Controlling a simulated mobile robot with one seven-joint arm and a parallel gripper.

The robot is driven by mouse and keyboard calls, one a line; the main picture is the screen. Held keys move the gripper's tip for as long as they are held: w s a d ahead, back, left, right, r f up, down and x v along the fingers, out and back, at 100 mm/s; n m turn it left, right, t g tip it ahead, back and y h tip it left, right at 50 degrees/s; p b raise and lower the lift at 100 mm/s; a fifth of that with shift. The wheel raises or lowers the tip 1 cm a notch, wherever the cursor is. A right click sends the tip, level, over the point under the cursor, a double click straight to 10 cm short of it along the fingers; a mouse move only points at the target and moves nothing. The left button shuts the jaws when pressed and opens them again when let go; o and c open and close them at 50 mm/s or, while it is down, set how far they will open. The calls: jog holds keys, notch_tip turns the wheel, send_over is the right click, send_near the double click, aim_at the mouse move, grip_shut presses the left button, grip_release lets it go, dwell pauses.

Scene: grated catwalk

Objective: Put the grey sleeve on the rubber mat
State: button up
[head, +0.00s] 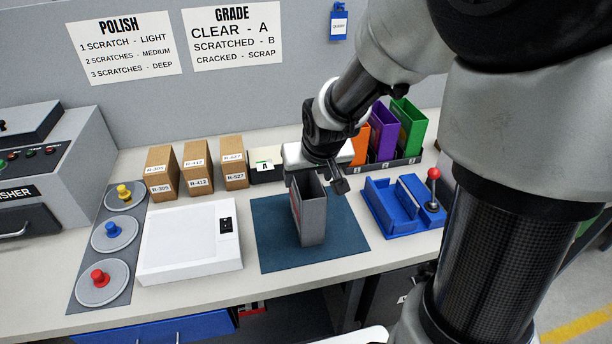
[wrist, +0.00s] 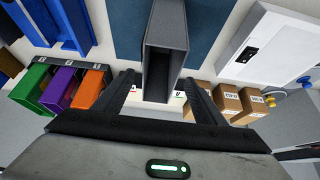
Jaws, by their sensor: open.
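The grey sleeve (head: 312,215) is an open-topped, narrow box standing upright on the dark blue rubber mat (head: 270,240) in the head view. In the wrist view the sleeve (wrist: 163,62) stands between and beyond the fingers, and part of the mat (wrist: 200,32) shows beside it. My gripper (head: 318,182) is just behind and above the sleeve in the head view, its fingers partly hidden by the sleeve. In the wrist view my gripper (wrist: 164,90) is open, with a finger on each side of the sleeve's near end and gaps showing. Whether a finger touches it I cannot tell.
A white flat box (head: 190,262) lies left of the mat. A blue fixture with a red-knobbed lever (head: 395,205) stands to the right. Behind are brown boxes (head: 196,170) and a rack of orange, purple (head: 382,130) and green sleeves. The mat's front is clear.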

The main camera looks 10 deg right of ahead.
jog(key=shift+p+v, duration=0.3)
jog(key=shift+v, duration=0.85)
